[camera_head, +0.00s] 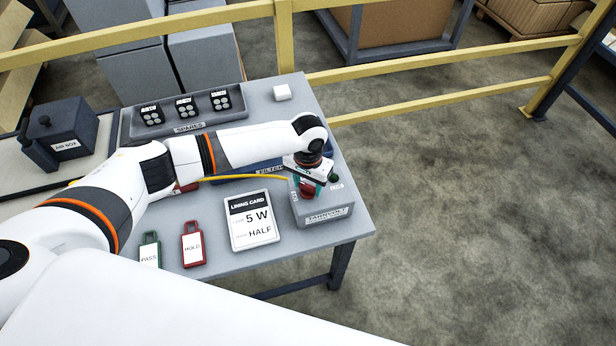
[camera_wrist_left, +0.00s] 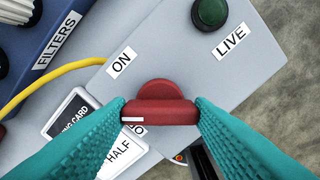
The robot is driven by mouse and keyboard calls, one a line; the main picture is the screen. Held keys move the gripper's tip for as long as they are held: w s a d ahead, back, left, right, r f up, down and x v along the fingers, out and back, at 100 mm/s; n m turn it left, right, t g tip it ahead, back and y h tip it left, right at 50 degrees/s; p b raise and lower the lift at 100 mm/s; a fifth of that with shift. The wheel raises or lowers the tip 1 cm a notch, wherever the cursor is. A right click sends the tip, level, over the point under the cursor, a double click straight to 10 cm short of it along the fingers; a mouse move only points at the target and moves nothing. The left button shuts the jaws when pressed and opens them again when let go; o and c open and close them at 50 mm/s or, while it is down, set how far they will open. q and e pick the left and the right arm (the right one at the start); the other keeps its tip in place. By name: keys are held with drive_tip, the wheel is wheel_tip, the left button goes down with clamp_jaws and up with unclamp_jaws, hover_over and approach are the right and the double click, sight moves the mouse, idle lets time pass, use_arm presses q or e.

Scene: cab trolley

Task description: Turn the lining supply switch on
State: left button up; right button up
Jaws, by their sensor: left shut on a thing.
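The supply switch is a red knob (camera_wrist_left: 160,104) on top of a grey box (camera_head: 325,212) at the table's right front corner. My left gripper (camera_wrist_left: 160,112) points down at the box and is shut on the knob, with a teal finger at each end of its bar. A white mark shows at the bar's left end in the wrist view. The ON label (camera_wrist_left: 121,62) is up and left of the knob, apart from the mark. Another label beside the left finger is mostly hidden. A dark green lamp (camera_wrist_left: 210,12) sits by the LIVE label (camera_wrist_left: 230,40). My right gripper is out of view.
A lining card (camera_head: 252,222) reading "5 W" and "HALF" lies left of the box. Red HOLD (camera_head: 193,245) and green PASS (camera_head: 149,250) tags lie further left. A yellow cable (camera_head: 245,177) runs to the box. A spares tray (camera_head: 187,118) is behind my arm.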

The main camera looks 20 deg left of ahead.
sight(308, 186)
use_arm(q)
drive_tip(key=m+p, duration=0.1)
drive_tip(key=m, duration=0.3)
drive_tip(key=shift+m+p, duration=0.3)
drive_tip(key=shift+p, duration=0.05)
drive_tip(key=m+p, duration=0.1)
drive_tip(key=m, duration=0.3)
drive_tip(key=shift+m, duration=0.4)
drive_tip(key=o, duration=1)
wheel_tip(308, 186, up, 12)
drive_tip(key=shift+b, duration=0.9)
